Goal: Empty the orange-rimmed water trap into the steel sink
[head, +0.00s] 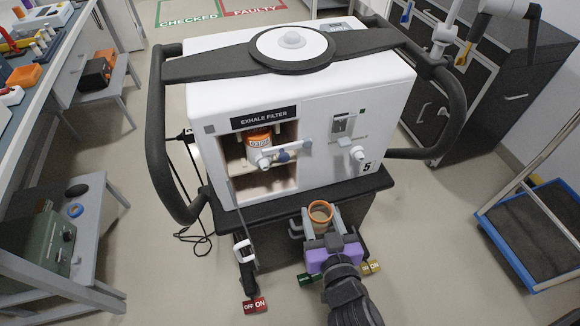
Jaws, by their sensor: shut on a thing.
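The orange-rimmed water trap (320,209) is a small cup with its round mouth facing up. My gripper (321,223), with a purple body, is shut on it and holds it in front of the ventilator's dark lower stand. The trap's lower part is hidden by the fingers and the purple body. I do not see a steel sink in this view.
The white ventilator (345,85), marked 5, has an open "EXHALE FILTER" bay with an orange-labelled canister (258,139) inside. Dark handles curve out on both sides. A bench (95,40) stands left, a blue-edged cart (540,230) right.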

